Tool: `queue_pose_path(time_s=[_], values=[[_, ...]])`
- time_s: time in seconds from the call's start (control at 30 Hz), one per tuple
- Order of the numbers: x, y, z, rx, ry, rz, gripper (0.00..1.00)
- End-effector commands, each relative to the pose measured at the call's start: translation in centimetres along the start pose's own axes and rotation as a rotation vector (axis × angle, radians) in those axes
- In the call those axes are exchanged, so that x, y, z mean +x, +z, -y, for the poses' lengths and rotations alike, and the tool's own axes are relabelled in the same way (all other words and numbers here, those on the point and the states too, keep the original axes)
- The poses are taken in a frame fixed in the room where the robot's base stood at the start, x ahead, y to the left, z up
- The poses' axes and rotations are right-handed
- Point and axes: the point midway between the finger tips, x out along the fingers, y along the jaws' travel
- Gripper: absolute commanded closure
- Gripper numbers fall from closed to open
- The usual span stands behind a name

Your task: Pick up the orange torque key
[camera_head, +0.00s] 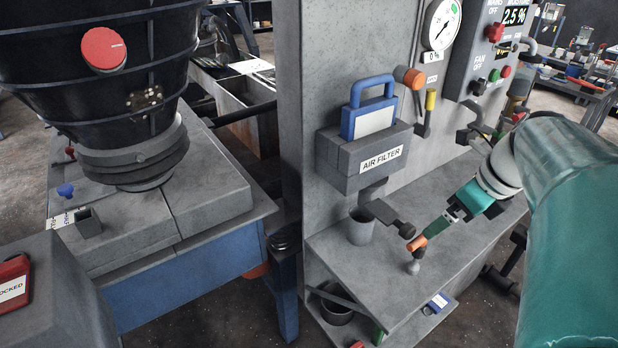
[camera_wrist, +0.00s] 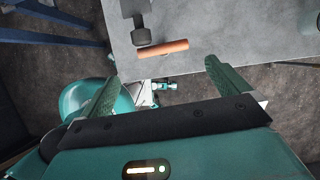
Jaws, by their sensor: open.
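The orange torque key shows as a short orange cylinder (camera_head: 418,243) just beyond my gripper's fingertips, above the grey shelf near its front edge. In the wrist view the orange cylinder (camera_wrist: 162,49) lies crosswise, ahead of the gap between my fingers. My gripper (camera_head: 435,227) reaches in from the right. In the wrist view my gripper (camera_wrist: 158,76) is open, with its fingers wide apart and nothing between them. A grey stem with a round foot (camera_head: 413,267) shows below the orange part; whether they are joined is unclear.
A dark bar with a block end (camera_head: 390,215) stands close to the key's left. Above are the air filter box (camera_head: 365,157) and panel. A large black hopper (camera_head: 110,70) stands at left.

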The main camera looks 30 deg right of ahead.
Motion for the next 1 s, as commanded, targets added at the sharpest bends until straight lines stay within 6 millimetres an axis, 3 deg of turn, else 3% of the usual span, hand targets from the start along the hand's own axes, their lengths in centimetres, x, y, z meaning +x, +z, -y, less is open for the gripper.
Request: queue_pose_path(time_s=[0.17, 0.5, 0.77, 1.0], values=[[1.0, -0.9, 0.4, 0.034, 0.001, 0.0, 0.0], [7.0, -1.3, 0.5, 0.035, -0.001, -0.001, 0.0], [9.2, -1.1, 0.3, 0.031, -0.001, -0.001, 0.0], [12.8, -0.8, 0.2, 0.03, -0.001, -0.001, 0.0]])
